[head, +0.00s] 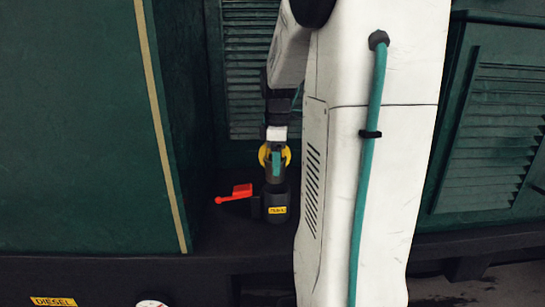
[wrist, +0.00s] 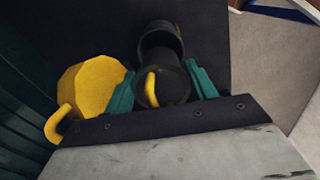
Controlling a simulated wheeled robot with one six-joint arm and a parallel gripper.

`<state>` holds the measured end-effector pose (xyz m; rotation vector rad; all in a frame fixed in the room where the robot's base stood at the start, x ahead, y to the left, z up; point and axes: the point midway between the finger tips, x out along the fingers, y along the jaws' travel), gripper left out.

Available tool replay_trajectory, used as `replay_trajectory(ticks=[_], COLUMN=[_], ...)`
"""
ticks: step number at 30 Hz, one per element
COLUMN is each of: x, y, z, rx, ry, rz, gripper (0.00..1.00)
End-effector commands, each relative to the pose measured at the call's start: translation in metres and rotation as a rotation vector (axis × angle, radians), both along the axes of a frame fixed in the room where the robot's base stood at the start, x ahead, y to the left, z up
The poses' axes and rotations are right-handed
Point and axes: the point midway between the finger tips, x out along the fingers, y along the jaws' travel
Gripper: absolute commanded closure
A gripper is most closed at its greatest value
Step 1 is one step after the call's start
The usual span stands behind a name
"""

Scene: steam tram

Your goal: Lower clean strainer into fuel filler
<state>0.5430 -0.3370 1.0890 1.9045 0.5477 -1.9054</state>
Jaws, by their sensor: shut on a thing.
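My gripper (head: 276,163) points down with its teal fingers shut on the strainer, a dark grey cylinder (head: 270,176). In the wrist view the gripper (wrist: 162,90) has one finger on each side of the strainer (wrist: 172,77), whose yellow handle (wrist: 151,88) lies between them. The fuel filler (head: 276,203) is a dark upright pipe with a yellow label, directly below the strainer. Its rim (wrist: 160,30) shows past the strainer in the wrist view. The strainer's lower end is at the filler's mouth; I cannot tell how far inside it is.
A red lever (head: 236,194) sticks out left of the filler. Green louvred panels (head: 251,60) stand close behind.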

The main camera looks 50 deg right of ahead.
Motion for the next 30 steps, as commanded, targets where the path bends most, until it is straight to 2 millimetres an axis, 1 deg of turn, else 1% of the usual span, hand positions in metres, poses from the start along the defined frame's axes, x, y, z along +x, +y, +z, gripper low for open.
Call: replay_trajectory(ticks=[7, 30], x=[0.0, -0.002], y=[0.0, 0.0], z=[-0.011, -0.013], rx=[0.0, -0.001], ry=[0.0, -0.001], rz=[-0.001, 0.002], gripper=[0.67, 0.67])
